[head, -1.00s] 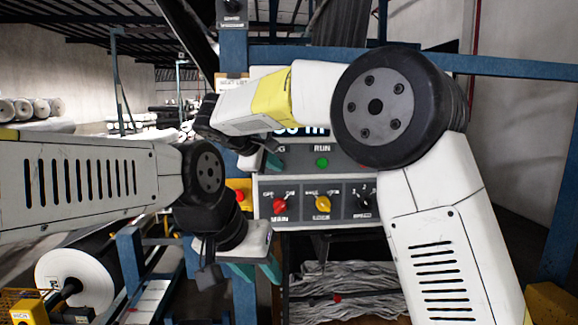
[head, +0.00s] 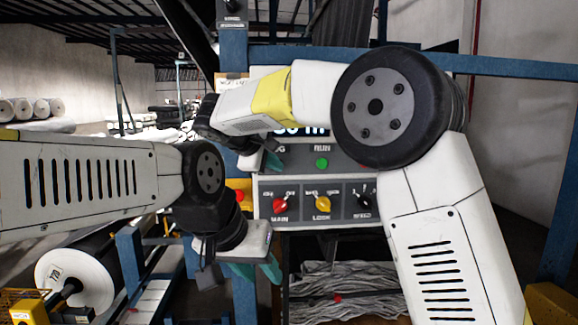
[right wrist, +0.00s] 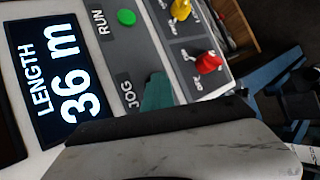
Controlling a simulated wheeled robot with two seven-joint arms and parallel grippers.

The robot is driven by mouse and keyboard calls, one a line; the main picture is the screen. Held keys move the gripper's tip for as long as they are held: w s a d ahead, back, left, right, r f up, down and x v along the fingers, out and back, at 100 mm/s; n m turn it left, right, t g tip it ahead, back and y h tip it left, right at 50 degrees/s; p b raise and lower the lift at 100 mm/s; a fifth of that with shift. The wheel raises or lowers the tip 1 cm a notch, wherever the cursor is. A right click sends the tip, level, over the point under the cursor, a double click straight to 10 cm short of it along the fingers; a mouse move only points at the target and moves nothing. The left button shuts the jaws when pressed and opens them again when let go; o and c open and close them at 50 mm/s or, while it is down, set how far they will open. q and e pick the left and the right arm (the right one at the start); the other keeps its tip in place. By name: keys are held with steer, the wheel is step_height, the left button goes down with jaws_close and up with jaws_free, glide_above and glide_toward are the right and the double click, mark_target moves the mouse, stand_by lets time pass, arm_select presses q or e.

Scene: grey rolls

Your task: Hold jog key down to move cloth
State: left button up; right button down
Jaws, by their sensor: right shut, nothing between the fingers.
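The control panel (head: 375,182) faces me. My right gripper (head: 270,162) is at its upper left, shut and empty. In the right wrist view its teal fingertip (right wrist: 157,92) lies over the spot beside the JOG label (right wrist: 128,92) and hides the jog key. I cannot tell how far the key is pressed. The length display (right wrist: 52,80) reads 36 m. Grey cloth (head: 345,283) lies in folds below the panel. My left gripper (head: 255,271) hangs open and empty below the panel's left side, its teal fingertips apart.
A green RUN button (head: 322,163) sits right of the jog spot. Below are a red MAIN switch (head: 281,204), a yellow LOCK switch (head: 322,203) and a black speed knob (head: 364,202). A red button (head: 239,196) is near my left wrist. A large roll (head: 75,282) is at lower left.

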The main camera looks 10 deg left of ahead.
stand_by(0.5)
steer(key=shift+s+d, duration=0.25)
steer(key=shift+s, duration=0.55)
steer(key=s, duration=0.2)
steer(key=s+d, duration=0.1)
steer(key=s, duration=0.1)
steer(key=shift+s+d, duration=0.2)
steer(key=shift+s, duration=0.2)
steer(key=shift+d, duration=0.1)
